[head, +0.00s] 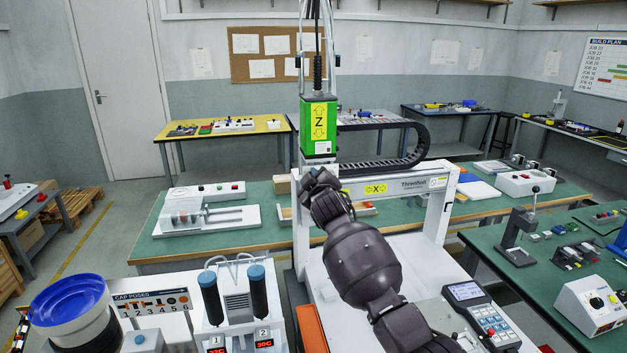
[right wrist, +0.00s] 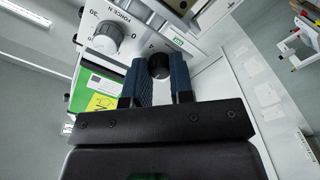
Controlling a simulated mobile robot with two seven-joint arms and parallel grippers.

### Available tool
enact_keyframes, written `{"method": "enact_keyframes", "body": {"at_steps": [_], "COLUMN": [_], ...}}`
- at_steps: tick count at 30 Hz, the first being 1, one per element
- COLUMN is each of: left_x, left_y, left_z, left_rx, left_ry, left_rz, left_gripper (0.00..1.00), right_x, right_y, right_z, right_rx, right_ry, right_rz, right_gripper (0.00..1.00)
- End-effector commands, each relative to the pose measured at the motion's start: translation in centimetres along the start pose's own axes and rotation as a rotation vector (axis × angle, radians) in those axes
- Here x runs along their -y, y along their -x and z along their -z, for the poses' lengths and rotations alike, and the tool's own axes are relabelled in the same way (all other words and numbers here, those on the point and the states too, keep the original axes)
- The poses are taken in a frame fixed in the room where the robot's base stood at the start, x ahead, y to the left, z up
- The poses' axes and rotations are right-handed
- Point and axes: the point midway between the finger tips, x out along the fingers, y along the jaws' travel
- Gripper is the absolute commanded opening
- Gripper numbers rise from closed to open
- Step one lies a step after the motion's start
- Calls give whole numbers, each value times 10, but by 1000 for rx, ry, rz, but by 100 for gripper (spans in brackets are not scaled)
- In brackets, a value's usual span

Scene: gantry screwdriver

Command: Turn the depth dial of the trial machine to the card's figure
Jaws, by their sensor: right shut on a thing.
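In the right wrist view a small black dial (right wrist: 159,66) sits on a white panel, between the blue fingertips of my right gripper (right wrist: 158,72). The gripper is shut on this dial. Its label and pointer are not readable, so its setting cannot be told. A larger grey dial (right wrist: 103,40) marked "FORCE N" is on the same panel, apart from the fingers. In the head view my right arm reaches to the white gantry machine (head: 441,200) with its green Z unit (head: 319,127); the wrist hides the dial. No card figure is legible. My left gripper is not in view.
A handheld keypad (head: 480,315) lies at the lower right. Dark cylinders in a white stand (head: 230,310) and a blue bowl (head: 68,300) stand at the lower left. The green bench (head: 190,250) behind holds other devices. The gantry frame is close around the wrist.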

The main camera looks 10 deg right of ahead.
Motion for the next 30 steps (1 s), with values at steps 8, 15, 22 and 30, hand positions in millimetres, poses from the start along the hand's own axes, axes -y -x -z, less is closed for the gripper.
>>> {"method": "enact_keyframes", "body": {"at_steps": [8,15,22,30], "left_x": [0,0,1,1], "left_y": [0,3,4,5], "left_z": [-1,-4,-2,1], "left_rx": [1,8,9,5], "left_ry": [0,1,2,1], "left_rz": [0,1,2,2], "left_gripper": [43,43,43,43], "right_x": [0,0,0,0], "right_y": [0,1,19,56], "right_z": [0,0,0,0], "right_rx": [1,0,0,0], "right_ry": [1,1,2,0], "right_rz": [0,0,-1,0], "right_gripper": [47,47,47,47]}}
